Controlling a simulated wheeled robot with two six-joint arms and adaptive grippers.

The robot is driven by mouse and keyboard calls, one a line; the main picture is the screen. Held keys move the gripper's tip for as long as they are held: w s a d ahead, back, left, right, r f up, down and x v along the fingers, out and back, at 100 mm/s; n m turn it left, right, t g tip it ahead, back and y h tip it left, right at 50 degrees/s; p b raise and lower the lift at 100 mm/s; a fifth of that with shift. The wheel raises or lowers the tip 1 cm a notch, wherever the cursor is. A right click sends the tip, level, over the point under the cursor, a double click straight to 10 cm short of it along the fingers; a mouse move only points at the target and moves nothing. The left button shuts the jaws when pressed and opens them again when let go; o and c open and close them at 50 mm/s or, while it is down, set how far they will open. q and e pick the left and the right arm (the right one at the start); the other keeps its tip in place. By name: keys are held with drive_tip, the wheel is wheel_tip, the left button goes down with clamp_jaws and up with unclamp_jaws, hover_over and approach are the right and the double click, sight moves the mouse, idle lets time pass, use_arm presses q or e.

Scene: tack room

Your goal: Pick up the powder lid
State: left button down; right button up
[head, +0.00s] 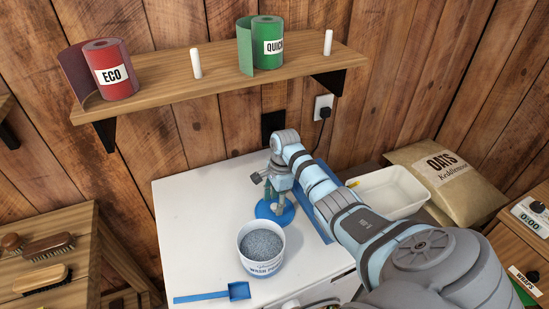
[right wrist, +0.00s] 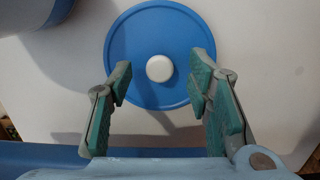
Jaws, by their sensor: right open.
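The powder lid is a blue disc (head: 262,212) with a white knob, lying flat on the white top behind the powder tub (head: 262,262). It also shows in the right wrist view as the blue lid (right wrist: 150,30) with its round white knob (right wrist: 159,68). My right gripper (right wrist: 161,82) is open, its two fingers apart on either side of the knob and not touching it. In the head view my right gripper (head: 279,203) points down over the lid and hides part of it. My left gripper is not in view.
The tub of grey powder stands open just in front of the lid. A blue scoop (head: 238,291) lies at the front edge. A white tray (head: 392,190) and an oats sack (head: 447,178) are at the right. A wooden shelf (head: 225,80) overhangs the back.

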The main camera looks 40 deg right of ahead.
drive_tip(key=shift+f, duration=0.75)
clamp_jaws()
drive_tip(key=shift+r, duration=0.1)
